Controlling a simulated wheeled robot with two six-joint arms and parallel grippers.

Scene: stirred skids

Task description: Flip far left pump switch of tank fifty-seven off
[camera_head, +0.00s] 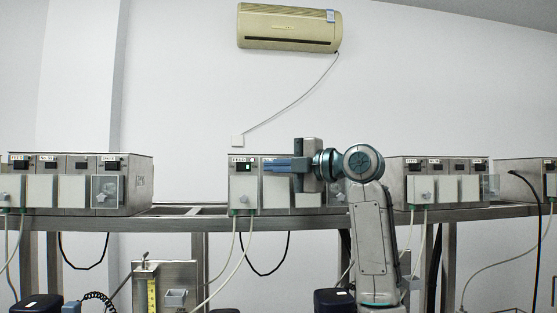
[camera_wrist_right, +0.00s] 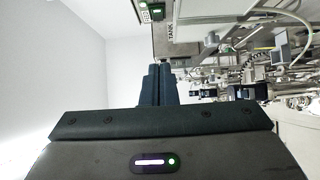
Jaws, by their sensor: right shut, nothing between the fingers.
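The fingers and arm hide the middle and right of the panel. In the right wrist view the shut fingers (camera_wrist_right: 158,68) point toward green-lit parts (camera_wrist_right: 156,13) of a panel near a "TANK" label (camera_wrist_right: 171,32). I cannot make out the switches' positions or a tank number. My left gripper is not in view.
Similar boxes stand at the left (camera_head: 140,190), right (camera_head: 395,172) and far right on a steel rack (camera_head: 178,222). White tubes and black cables hang below. An air conditioner (camera_head: 288,28) is on the wall. The space above the boxes is mostly clear.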

